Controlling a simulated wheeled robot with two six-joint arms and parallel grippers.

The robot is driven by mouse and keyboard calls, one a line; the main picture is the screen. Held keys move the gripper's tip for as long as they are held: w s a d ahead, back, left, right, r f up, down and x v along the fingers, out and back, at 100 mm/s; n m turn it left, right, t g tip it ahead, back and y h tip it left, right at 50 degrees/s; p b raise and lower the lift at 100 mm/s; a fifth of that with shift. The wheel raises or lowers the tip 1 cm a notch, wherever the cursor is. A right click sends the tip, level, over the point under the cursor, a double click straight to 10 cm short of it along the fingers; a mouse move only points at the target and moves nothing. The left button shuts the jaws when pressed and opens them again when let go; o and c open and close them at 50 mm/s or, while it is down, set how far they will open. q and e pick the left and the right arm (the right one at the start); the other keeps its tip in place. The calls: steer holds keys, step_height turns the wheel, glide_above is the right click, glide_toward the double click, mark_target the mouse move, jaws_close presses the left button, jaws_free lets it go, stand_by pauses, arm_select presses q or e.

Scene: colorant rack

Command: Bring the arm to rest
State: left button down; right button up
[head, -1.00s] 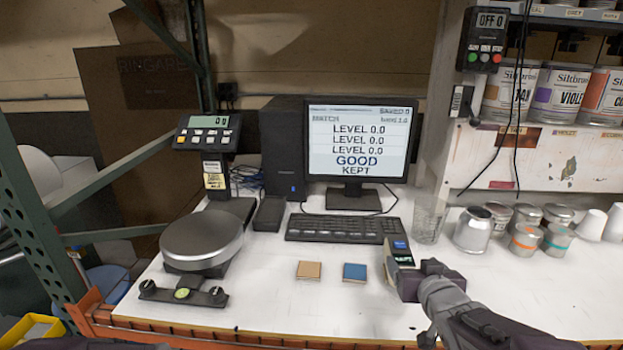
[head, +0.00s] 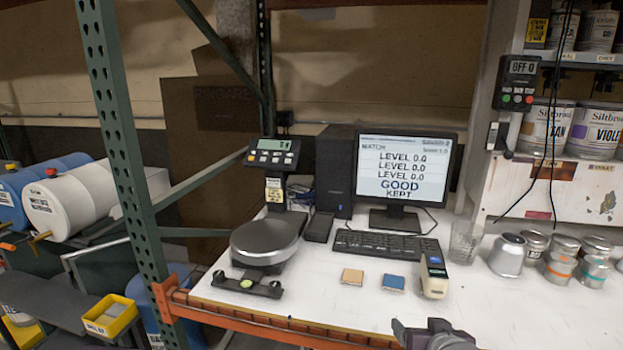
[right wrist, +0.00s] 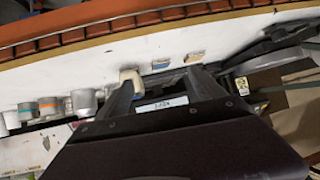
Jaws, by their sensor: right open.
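My right gripper (head: 432,330) shows at the bottom edge of the head view, in front of the bench's front edge. It is open and empty. Its two dark fingers also show in the right wrist view (right wrist: 166,84). A white handheld meter (head: 434,282) with a dark top and a small blue display stands on the bench just beyond the gripper, apart from it. In the right wrist view the meter's pale body (right wrist: 130,76) shows near one finger. My left gripper is not in view.
A tan tile (head: 352,277) and a blue tile (head: 393,283) lie left of the meter. A round-pan scale (head: 265,241), keyboard (head: 388,245) and monitor (head: 405,175) stand behind. A glass (head: 464,243) and several cans are at right. A green rack post (head: 122,150) rises at left.

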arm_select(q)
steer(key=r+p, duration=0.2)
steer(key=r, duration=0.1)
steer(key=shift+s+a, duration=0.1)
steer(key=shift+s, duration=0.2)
arm_select(e)
steer(key=s+a+f+g, duration=0.2)
steer(key=s+f+g, duration=0.3)
steer(key=s, duration=0.3)
steer(key=s+a+f+n+g, duration=0.1)
steer(key=s+a+f+g, duration=0.2)
steer(key=s+f+g, duration=0.2)
steer(key=s+f, duration=0.1)
steer(key=s, duration=0.2)
steer(key=shift+s+a+y, duration=0.2)
steer(key=shift+s+y, duration=0.15)
steer(key=shift+y, duration=0.05)
